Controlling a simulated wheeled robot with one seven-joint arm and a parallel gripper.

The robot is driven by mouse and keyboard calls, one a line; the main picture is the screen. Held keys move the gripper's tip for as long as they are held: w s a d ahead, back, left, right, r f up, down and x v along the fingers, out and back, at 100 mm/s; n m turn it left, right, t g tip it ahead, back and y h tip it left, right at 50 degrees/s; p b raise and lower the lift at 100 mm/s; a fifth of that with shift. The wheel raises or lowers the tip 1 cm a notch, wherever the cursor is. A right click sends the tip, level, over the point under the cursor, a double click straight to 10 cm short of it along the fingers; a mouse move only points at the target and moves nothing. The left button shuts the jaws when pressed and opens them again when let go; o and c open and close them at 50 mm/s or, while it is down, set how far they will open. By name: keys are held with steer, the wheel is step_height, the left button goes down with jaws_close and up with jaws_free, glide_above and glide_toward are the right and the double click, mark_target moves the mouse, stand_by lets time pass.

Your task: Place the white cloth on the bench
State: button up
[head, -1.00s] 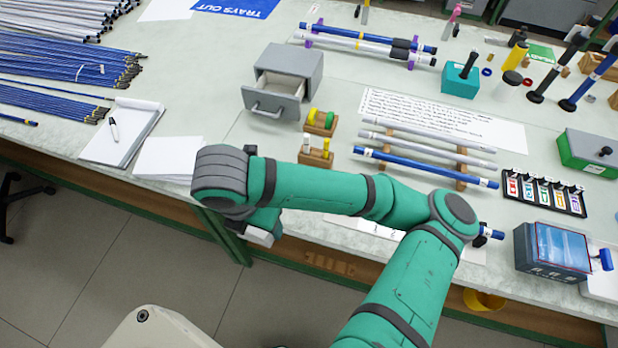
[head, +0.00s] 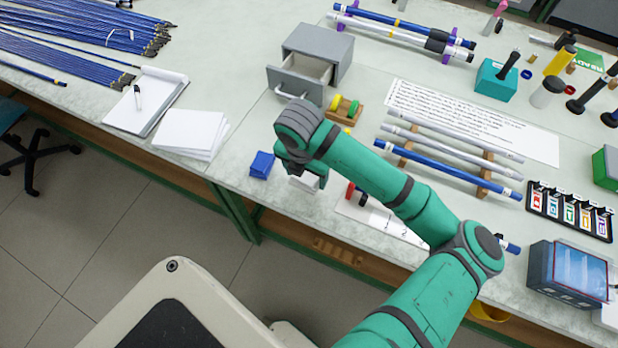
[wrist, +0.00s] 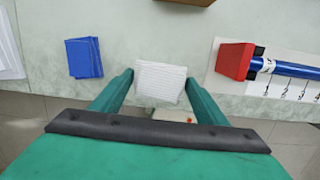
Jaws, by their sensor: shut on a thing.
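My gripper (wrist: 159,80) is shut on the white cloth (wrist: 160,86), a small folded, ribbed pad between its two fingers in the wrist view. In the head view the gripper (head: 306,172) hangs over the front part of the pale bench (head: 240,192), and a bit of the white cloth (head: 303,185) shows under it. I cannot tell whether the cloth touches the bench top. The arm hides part of the surface there.
A blue folded cloth (head: 262,164) lies just left of my gripper. White paper sheets (head: 190,132) and a notepad lie further left. An open grey drawer box (head: 313,60) stands behind. A red block (wrist: 235,60) and blue rod (wrist: 292,69) are to the right.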

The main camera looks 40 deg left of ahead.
mark_target(309, 180)
steer(key=shift+w+f, duration=0.55)
steer(key=shift+f, duration=0.15)
steer(key=shift+w+a+f, duration=0.1)
steer(key=shift+w+f, duration=0.05)
steer(key=shift+f, duration=0.75)
steer(key=shift+w+f, duration=0.1)
steer(key=shift+f, duration=0.8)
steer(key=shift+f, duration=0.15)
steer(key=o, duration=1)
steer(key=r, duration=0.4)
steer(key=s+r, duration=0.1)
steer(key=r, duration=0.7)
steer(key=shift+s+d+r, duration=0.1)
steer(key=shift+s+d, duration=0.25)
